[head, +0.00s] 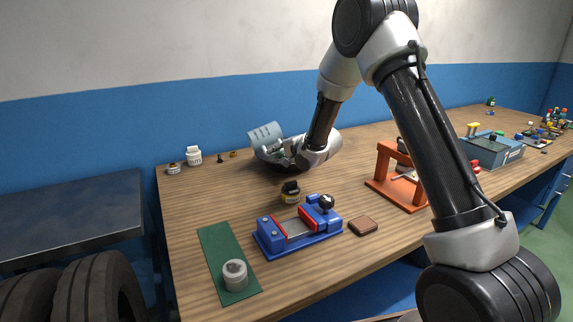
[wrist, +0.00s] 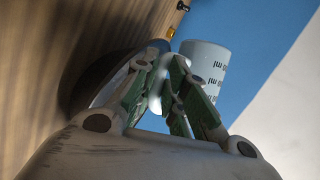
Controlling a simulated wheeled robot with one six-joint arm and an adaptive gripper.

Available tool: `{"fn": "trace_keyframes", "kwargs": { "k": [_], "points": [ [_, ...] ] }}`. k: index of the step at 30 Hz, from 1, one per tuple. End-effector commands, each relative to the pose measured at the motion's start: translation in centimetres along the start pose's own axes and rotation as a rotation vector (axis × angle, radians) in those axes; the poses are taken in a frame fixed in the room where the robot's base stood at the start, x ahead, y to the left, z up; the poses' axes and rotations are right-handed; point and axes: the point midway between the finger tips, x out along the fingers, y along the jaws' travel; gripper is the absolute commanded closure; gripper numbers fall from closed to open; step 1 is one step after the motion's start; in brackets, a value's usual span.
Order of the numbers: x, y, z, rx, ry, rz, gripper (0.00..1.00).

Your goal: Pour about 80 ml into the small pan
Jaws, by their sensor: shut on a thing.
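A pale blue-grey measuring cup (head: 264,134) with dark scale marks is tilted over the back of the bench. It also shows in the wrist view (wrist: 207,62). My gripper (head: 291,151) is shut on the cup, with its green-padded fingers (wrist: 168,88) around a pale part that looks like its handle. A dark, shallow round pan (head: 264,163) sits on the bench under the cup and gripper. The gripper and forearm hide its right part. Its inside, the cup's contents and any stream of liquid cannot be made out.
A white jar (head: 194,156) and small items stand left of the pan. An orange frame (head: 398,180) stands right.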

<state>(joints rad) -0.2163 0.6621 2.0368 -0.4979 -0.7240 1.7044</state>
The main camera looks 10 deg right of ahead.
Motion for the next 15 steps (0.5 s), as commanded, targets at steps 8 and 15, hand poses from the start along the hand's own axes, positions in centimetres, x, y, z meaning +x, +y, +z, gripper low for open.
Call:
{"fn": "trace_keyframes", "kwargs": {
  "k": [8, 15],
  "points": [
    [-0.04, 0.14, -0.24, 0.022, -0.01, -0.011, 1.0],
    [-0.07, 0.25, -0.45, 0.041, -0.018, -0.02, 1.0]
  ]
}}
